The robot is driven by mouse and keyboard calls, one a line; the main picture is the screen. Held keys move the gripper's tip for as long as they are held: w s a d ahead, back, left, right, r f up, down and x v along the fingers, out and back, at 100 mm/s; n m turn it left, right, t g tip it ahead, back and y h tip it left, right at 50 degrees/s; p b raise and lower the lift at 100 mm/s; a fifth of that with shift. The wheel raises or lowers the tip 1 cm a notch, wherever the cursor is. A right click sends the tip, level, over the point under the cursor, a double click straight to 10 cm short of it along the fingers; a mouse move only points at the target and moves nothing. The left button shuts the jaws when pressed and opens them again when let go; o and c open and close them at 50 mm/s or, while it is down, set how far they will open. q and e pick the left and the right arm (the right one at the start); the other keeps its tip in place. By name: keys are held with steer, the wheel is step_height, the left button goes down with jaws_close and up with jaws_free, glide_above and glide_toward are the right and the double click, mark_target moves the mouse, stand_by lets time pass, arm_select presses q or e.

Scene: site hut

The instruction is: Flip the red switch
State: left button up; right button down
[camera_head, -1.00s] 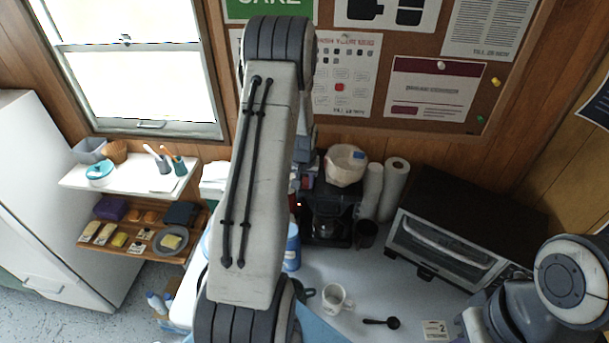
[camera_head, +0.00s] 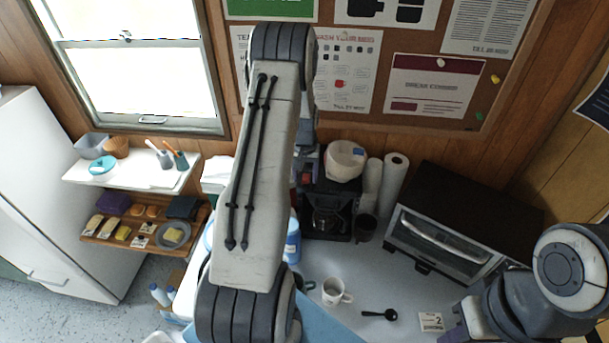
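A dark coffee maker (camera_head: 327,208) stands on the counter against the back wall, partly behind my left arm. I cannot clearly make out a red switch. A small reddish patch shows beside my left wrist, too small to identify. My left arm rises through the middle of the view and bends down behind its own forearm. My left gripper (camera_head: 307,172) is beside the coffee maker's upper left, mostly hidden, so its fingers and any contact cannot be made out. My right arm shows at the lower right, with its gripper out of view.
A toaster oven (camera_head: 447,235) stands right of two paper rolls (camera_head: 393,178). A white mug (camera_head: 335,291), a black scoop (camera_head: 380,315) and a number card (camera_head: 431,321) lie in front on the counter. A blue-labelled container (camera_head: 292,240) is close to my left arm. Shelves (camera_head: 128,178) stand left.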

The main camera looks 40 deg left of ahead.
arm_select(q)
steer(key=shift+r, duration=0.1)
steer(key=shift+r+b, duration=0.4)
step_height(320, 180, up, 9)
steer(key=s+b, duration=0.1)
steer(key=b, duration=0.2)
steer(key=shift+d+r, duration=0.2)
steer(key=shift+d, duration=0.1)
